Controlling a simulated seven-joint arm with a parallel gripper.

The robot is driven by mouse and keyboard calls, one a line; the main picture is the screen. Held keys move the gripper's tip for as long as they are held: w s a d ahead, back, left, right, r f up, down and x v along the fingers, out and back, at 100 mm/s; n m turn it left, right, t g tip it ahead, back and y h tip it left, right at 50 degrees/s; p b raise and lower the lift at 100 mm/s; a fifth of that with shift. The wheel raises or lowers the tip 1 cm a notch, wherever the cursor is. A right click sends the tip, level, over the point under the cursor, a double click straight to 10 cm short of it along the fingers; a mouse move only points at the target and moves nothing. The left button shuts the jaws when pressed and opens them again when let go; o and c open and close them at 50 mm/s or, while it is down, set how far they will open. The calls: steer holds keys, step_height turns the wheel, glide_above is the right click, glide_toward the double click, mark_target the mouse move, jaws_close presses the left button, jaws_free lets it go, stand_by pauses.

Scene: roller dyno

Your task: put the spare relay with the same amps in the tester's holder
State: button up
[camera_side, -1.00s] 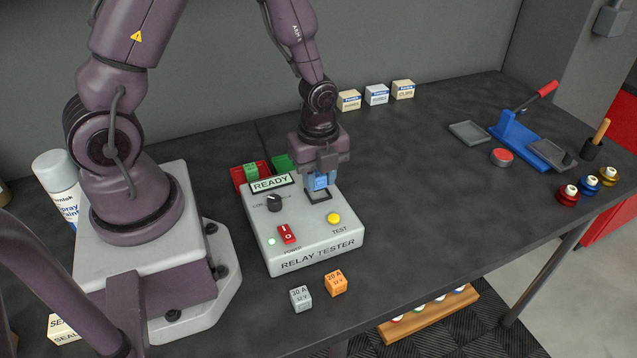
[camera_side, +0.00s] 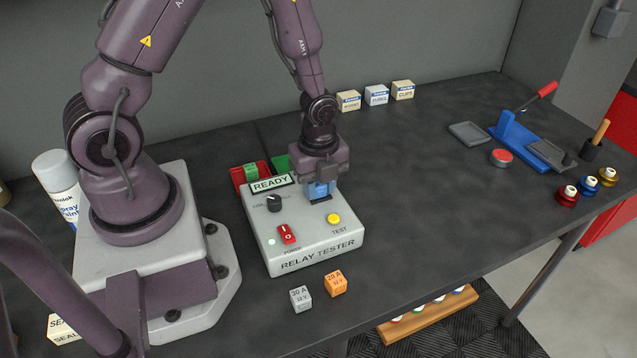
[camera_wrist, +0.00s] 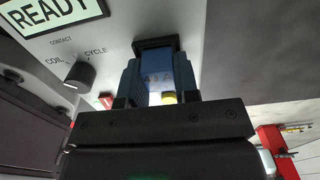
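The grey relay tester (camera_side: 318,235) stands mid-table with a READY display, knob, red power switch and yellow test button. My gripper (camera_side: 320,183) is shut on a blue relay (camera_side: 321,191) at the tester's black holder (camera_side: 323,200). In the wrist view the blue relay (camera_wrist: 158,75) sits between my fingers, its amps marking not clearly readable, against the black holder (camera_wrist: 155,44). How deep it sits is hidden. A grey 30 A relay (camera_side: 300,298) and an orange 20 A relay (camera_side: 336,283) stand on the table in front of the tester.
Behind the tester are a red tray (camera_side: 237,177) holding a green block (camera_side: 251,172) and a green tray (camera_side: 282,161). Small boxes (camera_side: 376,94) stand at the back. A blue lever press (camera_side: 518,137) is at the right.

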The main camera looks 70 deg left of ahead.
steer(key=shift+o, duration=0.5)
steer(key=shift+w+f, duration=0.1)
steer(key=shift+f, duration=0.4)
steer(key=shift+a+r, duration=0.1)
steer(key=shift+r, duration=0.15)
steer(key=shift+o, duration=0.6)
step_height(320, 180, up, 12)
steer(key=shift+f, duration=0.15)
steer(key=s+d+r+n+t, duration=0.2)
steer(key=s+r+n, duration=0.3)
steer(key=r+n, duration=0.4)
steer(key=s+d+r+n+t, duration=0.2)
steer(key=s+r+n, duration=0.3)
steer(key=r+n, duration=0.4)
steer(key=shift+d+t, duration=0.2)
steer(key=shift+t, duration=0.6)
